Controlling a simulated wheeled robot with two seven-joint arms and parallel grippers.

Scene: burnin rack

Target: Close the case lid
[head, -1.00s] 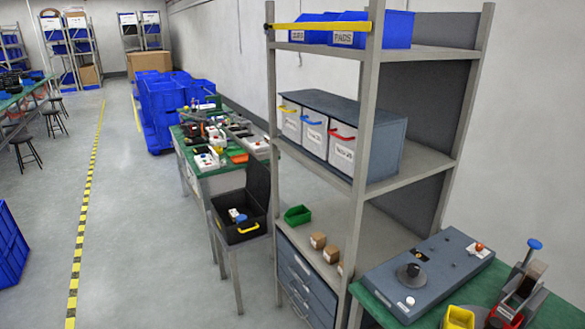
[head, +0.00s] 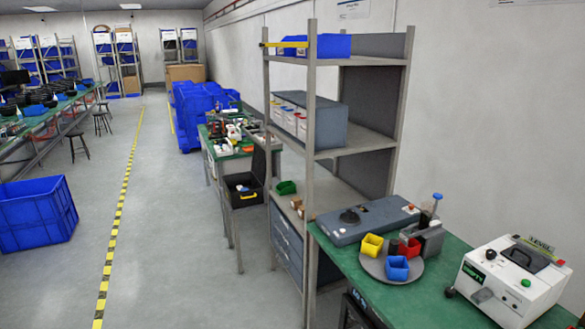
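The black case (head: 242,199) sits on a small stand left of the shelf rack, with a yellow handle on its front. Its lid (head: 259,165) stands open and upright on the right side. A small white and blue item (head: 241,187) shows inside the case. Neither of my grippers is in view.
A grey shelf rack (head: 310,185) with blue bins stands right of the case. A green bench (head: 440,262) in front holds a grey panel, coloured cups and a white machine (head: 510,280). A blue crate (head: 37,214) stands at left. The aisle floor (head: 185,250) is clear.

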